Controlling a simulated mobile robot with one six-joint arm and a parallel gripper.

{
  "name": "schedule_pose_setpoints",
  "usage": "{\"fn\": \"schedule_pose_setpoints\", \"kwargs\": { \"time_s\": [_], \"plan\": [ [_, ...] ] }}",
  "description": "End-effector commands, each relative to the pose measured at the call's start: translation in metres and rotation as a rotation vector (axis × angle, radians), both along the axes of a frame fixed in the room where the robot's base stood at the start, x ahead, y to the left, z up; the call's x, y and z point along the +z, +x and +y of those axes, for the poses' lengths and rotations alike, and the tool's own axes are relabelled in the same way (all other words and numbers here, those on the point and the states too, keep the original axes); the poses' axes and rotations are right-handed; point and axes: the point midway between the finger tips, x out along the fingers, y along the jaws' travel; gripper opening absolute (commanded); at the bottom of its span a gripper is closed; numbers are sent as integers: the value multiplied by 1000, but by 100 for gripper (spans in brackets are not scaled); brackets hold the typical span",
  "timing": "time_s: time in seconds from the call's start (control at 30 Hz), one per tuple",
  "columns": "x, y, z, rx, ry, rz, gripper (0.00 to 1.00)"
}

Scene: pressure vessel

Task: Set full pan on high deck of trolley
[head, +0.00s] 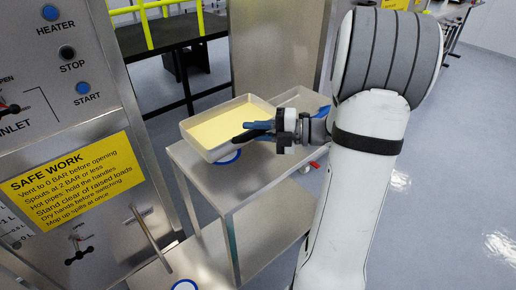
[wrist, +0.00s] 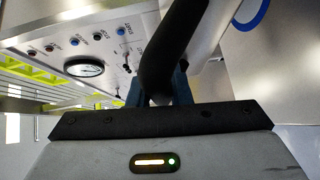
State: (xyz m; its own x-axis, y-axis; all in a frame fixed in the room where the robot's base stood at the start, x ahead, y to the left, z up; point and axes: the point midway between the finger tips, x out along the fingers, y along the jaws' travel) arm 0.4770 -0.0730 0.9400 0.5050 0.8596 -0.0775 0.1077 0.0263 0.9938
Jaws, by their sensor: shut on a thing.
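A shallow metal pan (head: 187,134) full of pale yellow liquid (head: 225,124) is at the high deck (head: 245,182) of the steel trolley in the head view. It looks about level. A blue ring mark on the deck shows partly from under its near side. I cannot tell whether the pan touches the deck or hangs just above it. My gripper (head: 258,132) is shut on the pan's right side.
A steel control panel (head: 60,110) with buttons and a yellow safety sign (head: 75,180) stands close on the left. The trolley's low deck (head: 265,240) looks empty. A tall steel panel (head: 272,50) and yellow rails (head: 150,18) stand behind. Floor on the right is clear.

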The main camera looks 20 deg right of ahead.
Motion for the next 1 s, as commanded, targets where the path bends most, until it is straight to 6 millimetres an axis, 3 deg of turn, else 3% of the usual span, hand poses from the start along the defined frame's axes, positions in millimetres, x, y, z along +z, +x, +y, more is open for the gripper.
{"fn": "schedule_pose_setpoints", "kwargs": {
  "time_s": [0.1, 0.33, 0.5, 0.77, 0.8, 1.0],
  "plan": [
    [-20, 0, 0, 0, 2, -1, 0],
    [-38, 0, -1, -1, 2, -1, 0],
    [-62, 0, -1, -1, 1, 0, 0],
    [-65, 0, -1, -2, -2, -3, 0],
    [-66, 0, -1, -2, -2, 0, 19],
    [-66, 0, -1, -2, -1, -1, 35]
  ]
}}
